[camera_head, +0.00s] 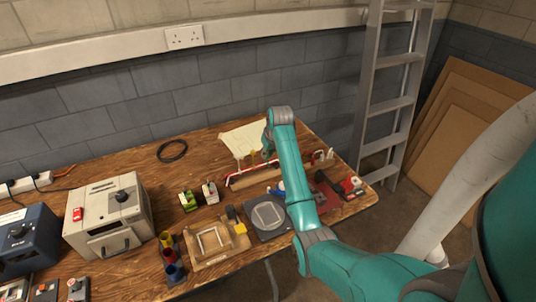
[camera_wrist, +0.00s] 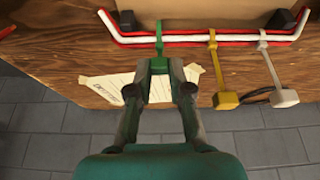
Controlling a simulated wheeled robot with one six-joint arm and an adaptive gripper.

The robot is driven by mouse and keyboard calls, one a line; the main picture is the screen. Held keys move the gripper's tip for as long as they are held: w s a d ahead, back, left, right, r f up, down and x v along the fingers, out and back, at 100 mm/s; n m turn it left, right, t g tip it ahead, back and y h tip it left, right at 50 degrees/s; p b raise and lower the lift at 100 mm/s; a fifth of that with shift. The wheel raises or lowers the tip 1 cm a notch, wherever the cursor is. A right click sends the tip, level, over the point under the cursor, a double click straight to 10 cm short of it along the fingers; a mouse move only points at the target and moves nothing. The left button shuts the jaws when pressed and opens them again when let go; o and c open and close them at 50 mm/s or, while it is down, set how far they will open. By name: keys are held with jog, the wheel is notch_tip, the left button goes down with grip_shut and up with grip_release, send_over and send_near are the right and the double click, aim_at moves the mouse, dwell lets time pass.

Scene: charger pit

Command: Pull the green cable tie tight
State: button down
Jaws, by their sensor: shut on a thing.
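In the wrist view the green cable tie (camera_wrist: 159,40) loops over a bundle of red and white cables (camera_wrist: 200,40). Its tail ends in a green tab, which sits between the fingertips of my gripper (camera_wrist: 161,84). My gripper is shut on this tab, beyond the bundle on the paper side. A yellow cable tie (camera_wrist: 226,98) and a white cable tie (camera_wrist: 285,97) hang along the same bundle to the right, apart from my fingers. In the head view the red and white bundle (camera_head: 240,172) lies near the back of the bench, and my arm partly hides my gripper (camera_head: 266,153).
A paper sheet (camera_head: 240,137) lies at the bench's back edge. A black cable coil (camera_head: 172,151) is left of it. A square fixture (camera_head: 212,240), a dark plate (camera_head: 257,232) and a beige instrument (camera_head: 108,217) stand in front. A ladder (camera_head: 392,100) leans behind the right end.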

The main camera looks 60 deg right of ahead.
notch_tip(320, 180, up, 4)
jog(key=shift+r, duration=0.1)
jog(key=c, duration=1)
grip_release()
jog(key=shift+c, duration=0.2)
jog(key=v, duration=0.7)
jog(key=shift+r, duration=0.15)
